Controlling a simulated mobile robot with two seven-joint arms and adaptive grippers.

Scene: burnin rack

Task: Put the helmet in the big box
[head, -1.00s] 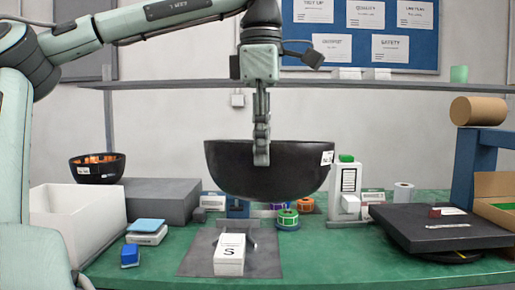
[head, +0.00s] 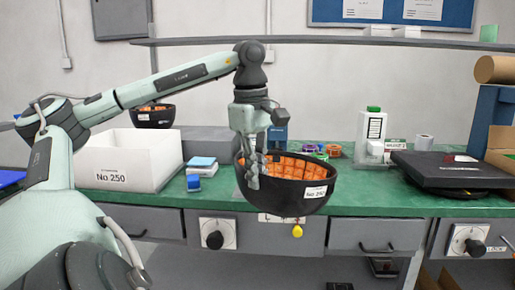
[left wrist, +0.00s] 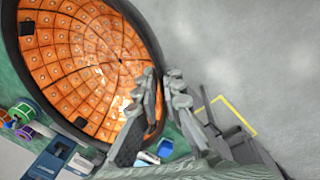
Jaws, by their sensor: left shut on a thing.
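The helmet (head: 310,200) is a black bowl with an orange tiled inside and a white label. It hangs open side up, slightly tilted, in front of the table's front edge. My left gripper (head: 252,178) is shut on its near-left rim. In the left wrist view, the helmet's orange inside (left wrist: 85,60) fills the upper left, and the left gripper's fingers (left wrist: 160,88) pinch the rim. The big box (head: 125,178) is white, open-topped and labelled "No 250". It stands on the table left of the helmet, apart from it. My right gripper is not in view.
A blue-and-white stack (head: 201,164) stands right of the box. A white bottle (head: 371,132) and black flat device (head: 445,170) are farther right.

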